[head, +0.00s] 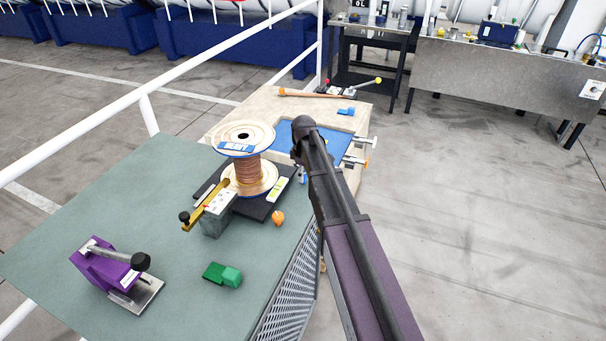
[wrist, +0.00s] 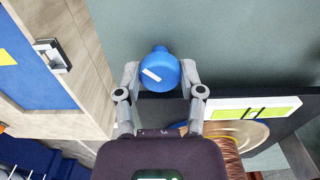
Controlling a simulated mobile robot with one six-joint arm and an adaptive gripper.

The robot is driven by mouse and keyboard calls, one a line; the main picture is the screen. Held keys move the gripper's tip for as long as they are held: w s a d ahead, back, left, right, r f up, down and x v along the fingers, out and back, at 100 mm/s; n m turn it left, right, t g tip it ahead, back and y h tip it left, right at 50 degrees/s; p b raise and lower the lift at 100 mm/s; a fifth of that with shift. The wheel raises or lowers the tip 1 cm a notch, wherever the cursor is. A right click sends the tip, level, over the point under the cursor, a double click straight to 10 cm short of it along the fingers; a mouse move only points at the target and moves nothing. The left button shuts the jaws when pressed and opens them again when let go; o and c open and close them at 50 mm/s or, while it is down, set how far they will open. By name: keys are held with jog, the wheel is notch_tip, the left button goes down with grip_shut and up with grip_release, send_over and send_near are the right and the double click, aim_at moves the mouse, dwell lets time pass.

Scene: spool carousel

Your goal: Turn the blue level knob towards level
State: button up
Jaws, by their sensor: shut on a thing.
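The blue level knob (wrist: 160,72) is round, with a white bar mark on its top that slants from upper left to lower right. My gripper (wrist: 161,80) is shut on it in the wrist view, one finger on each side. In the head view my arm hides most of the gripper and the knob. The knob sits at the edge of a dark plate. A white and yellow-green label strip (wrist: 250,108) with a black mark lies on that plate, right of the knob.
In the head view a copper wire spool (head: 248,170) stands on the dark plate, behind a brass lever (head: 207,207). An orange knob (head: 278,218), green blocks (head: 222,274) and a purple clamp (head: 110,268) are on the green table top (head: 165,190). A wooden cabinet (wrist: 90,70) is beside the gripper.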

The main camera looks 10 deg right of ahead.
jog(key=shift+w+m, duration=0.15)
jog(key=shift+m, duration=0.25)
jog(key=o, duration=0.9)
jog(key=shift+c, duration=0.2)
jog(key=shift+n, duration=0.4)
